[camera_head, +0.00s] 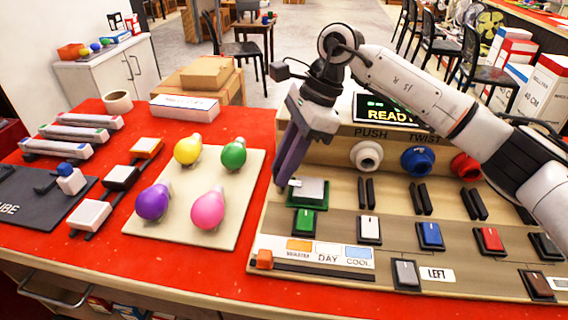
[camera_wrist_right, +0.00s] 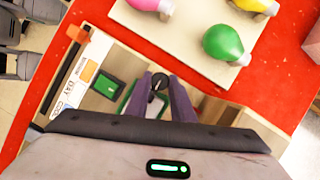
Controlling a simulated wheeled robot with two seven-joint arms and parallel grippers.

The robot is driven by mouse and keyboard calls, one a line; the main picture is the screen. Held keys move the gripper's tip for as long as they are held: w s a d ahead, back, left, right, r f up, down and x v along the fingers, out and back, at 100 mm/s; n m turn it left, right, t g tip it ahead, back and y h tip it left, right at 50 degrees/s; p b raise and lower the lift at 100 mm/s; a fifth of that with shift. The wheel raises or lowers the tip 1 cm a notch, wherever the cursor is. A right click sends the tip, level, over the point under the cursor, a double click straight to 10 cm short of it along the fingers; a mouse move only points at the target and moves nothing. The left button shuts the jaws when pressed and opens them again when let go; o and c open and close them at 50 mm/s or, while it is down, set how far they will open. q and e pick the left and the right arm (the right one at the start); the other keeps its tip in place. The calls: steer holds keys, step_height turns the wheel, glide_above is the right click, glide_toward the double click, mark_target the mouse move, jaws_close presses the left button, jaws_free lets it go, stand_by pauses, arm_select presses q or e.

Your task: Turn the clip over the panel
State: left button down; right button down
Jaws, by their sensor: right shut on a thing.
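The wooden panel (camera_head: 330,222) fills the right half of the red table, with sockets, slots and coloured switches on it. My right gripper (camera_head: 281,180) reaches down to the panel's upper left corner, at a white plate with a green frame (camera_head: 309,191). In the right wrist view its purple-grey fingers (camera_wrist_right: 160,90) are close around a small dark round piece (camera_wrist_right: 158,82), perhaps the clip. The green frame (camera_wrist_right: 126,103) shows beside the fingers there. In the head view the fingers hide the held piece, so I cannot tell which way it is turned. My left gripper is not in view.
A tan board (camera_head: 222,231) with several coloured bulbs lies just left of the panel. A green switch (camera_head: 304,222) and a slider (camera_head: 264,259) are near the gripper. A READY screen (camera_head: 388,112) stands behind. Red table shows free at the front left.

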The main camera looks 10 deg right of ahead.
steer(key=c, duration=1.5)
jaws_free()
steer(key=shift+c, duration=0.2)
steer(key=v, duration=1)
steer(key=shift+r, duration=0.15)
steer(key=shift+d, duration=0.1)
